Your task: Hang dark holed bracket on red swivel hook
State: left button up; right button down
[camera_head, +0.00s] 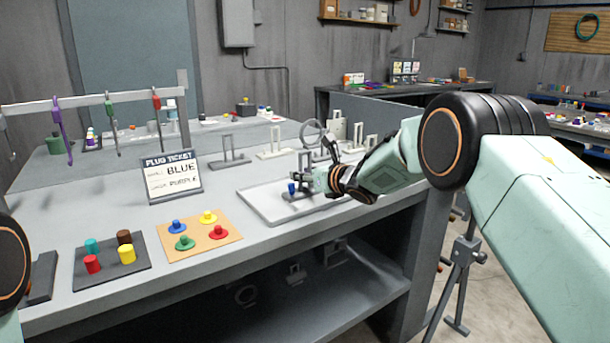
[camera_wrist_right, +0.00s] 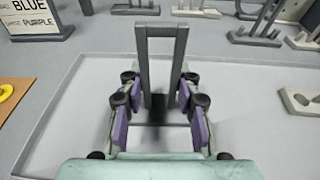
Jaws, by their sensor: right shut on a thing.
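The dark holed bracket (camera_wrist_right: 148,75) is an upright grey frame with a tall opening; it also shows in the head view (camera_head: 305,158). My right gripper (camera_wrist_right: 156,108) is shut on its lower part, with a purple-padded finger on each side. The bracket is over the pale tray (camera_head: 262,213); I cannot tell whether its foot touches the tray. A small blue patch shows by my right gripper (camera_head: 306,184) in the head view, and I cannot tell what it is. The red swivel hook (camera_head: 156,101) hangs from a grey bar at the left. My left gripper is out of view.
Purple (camera_head: 60,125) and green (camera_head: 111,125) hooks hang on the same bar (camera_head: 85,100). The plug ticket sign (camera_head: 172,177) stands between bar and tray. Coloured plugs sit on a dark mat (camera_head: 108,273) and a tan board (camera_head: 200,247). Other brackets (camera_head: 230,160) stand behind the tray.

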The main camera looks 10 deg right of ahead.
aim_at(305, 154)
jog(key=shift+w+r+p, duration=0.1)
jog(key=shift+r+p, duration=1.2)
jog(key=shift+r, duration=1.15)
